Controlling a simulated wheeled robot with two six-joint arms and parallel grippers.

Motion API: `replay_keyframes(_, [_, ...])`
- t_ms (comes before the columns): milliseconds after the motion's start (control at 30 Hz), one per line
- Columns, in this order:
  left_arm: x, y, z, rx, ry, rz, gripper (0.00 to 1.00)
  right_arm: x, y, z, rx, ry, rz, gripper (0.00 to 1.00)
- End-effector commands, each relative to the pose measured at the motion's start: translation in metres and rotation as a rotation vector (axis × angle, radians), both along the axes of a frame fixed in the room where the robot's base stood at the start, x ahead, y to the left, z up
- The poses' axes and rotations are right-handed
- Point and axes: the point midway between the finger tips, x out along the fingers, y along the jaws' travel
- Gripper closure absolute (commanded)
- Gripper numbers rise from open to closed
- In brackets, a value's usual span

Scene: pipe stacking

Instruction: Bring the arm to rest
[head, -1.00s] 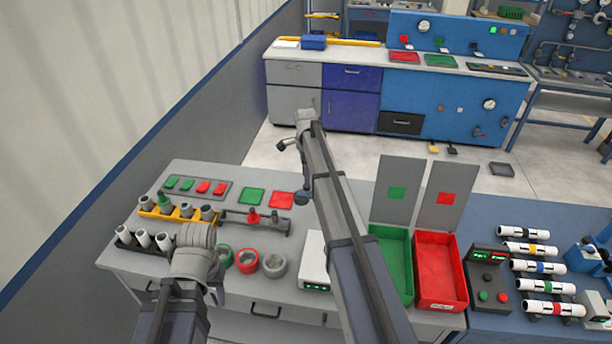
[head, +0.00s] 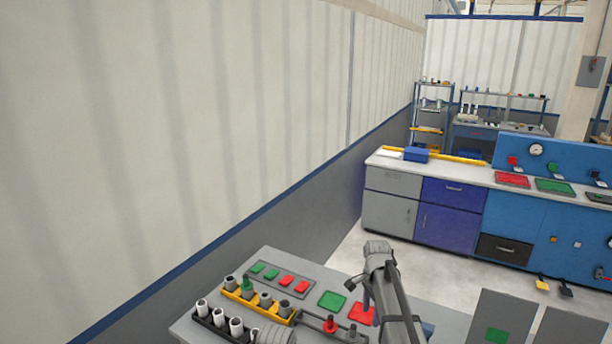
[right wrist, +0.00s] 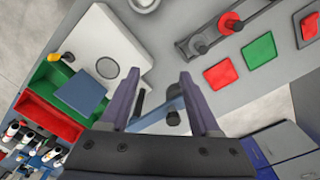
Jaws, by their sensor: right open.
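My right arm comes up from the bottom in the head view. Its open gripper (head: 366,298) hangs beside the red square (head: 361,313), partly hidden by its own arm. In the right wrist view the two fingers (right wrist: 160,84) are spread, with nothing held between them. They are above the grey worktop, by the white device (right wrist: 105,40).
The worktop (head: 300,262) holds a yellow rack (head: 259,301) and a black rack (head: 228,331) of pipe pieces. A peg rack (right wrist: 235,25) stands near the red square. Green (right wrist: 77,55) and red bins (right wrist: 45,115) are close by. A wall (head: 180,130) runs along the left.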

Motion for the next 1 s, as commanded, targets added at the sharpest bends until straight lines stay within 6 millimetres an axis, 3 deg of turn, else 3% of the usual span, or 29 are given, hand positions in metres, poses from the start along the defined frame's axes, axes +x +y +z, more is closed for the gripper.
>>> replay_keyframes(33, [0.0,0.0,-0.02,0.0,0.0,-0.001,0.5,-0.041,0.033,-0.02,-0.006,0.007,0.169,0.37])
replay_keyframes(200, [0.0,0.0,-0.05,0.001,0.0,-0.005,0.5,-0.135,0.105,-0.049,-0.02,0.042,0.754,0.37])
replay_keyframes(300, [0.0,0.0,-0.064,0.002,0.0,-0.008,0.5,-0.184,0.132,-0.063,-0.027,0.064,1.063,0.37])
replay_keyframes(433, [0.0,0.0,-0.077,0.002,0.0,-0.01,0.5,-0.233,0.153,-0.076,-0.032,0.088,1.376,0.37])
replay_keyframes(633, [0.0,0.0,-0.085,0.002,0.001,-0.011,0.5,-0.266,0.164,-0.083,-0.035,0.111,1.616,0.37])
replay_keyframes(1000, [0.0,0.0,-0.084,0.002,0.001,-0.011,0.5,-0.267,0.165,-0.083,-0.034,0.114,1.646,0.37])
